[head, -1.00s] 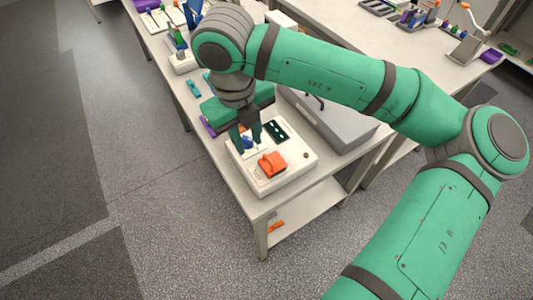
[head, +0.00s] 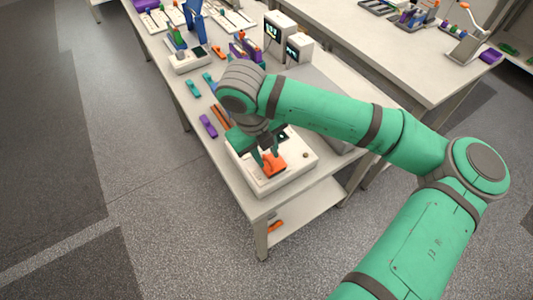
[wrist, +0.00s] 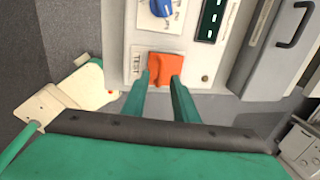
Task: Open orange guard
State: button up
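The orange guard (head: 272,164) sits on the front part of the white cycler panel (head: 295,180). In the wrist view the orange guard (wrist: 164,68) lies between the tips of my gripper (wrist: 162,82). The two green fingers stand apart, one at each side of the guard. In the head view my gripper (head: 265,160) is low over the panel, at the guard. I cannot tell whether the fingers touch its sides. A blue knob (wrist: 161,8) and a dark display (wrist: 213,18) are on the panel beyond the guard.
A grey box with a handle (wrist: 280,50) stands right of the panel. Purple (head: 208,125) and teal (head: 193,88) pieces lie on the table to the left. Devices with screens (head: 280,35) stand farther back. The table's front edge is close to the panel.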

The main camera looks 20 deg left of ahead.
jog(key=shift+f, duration=0.25)
grip_shut()
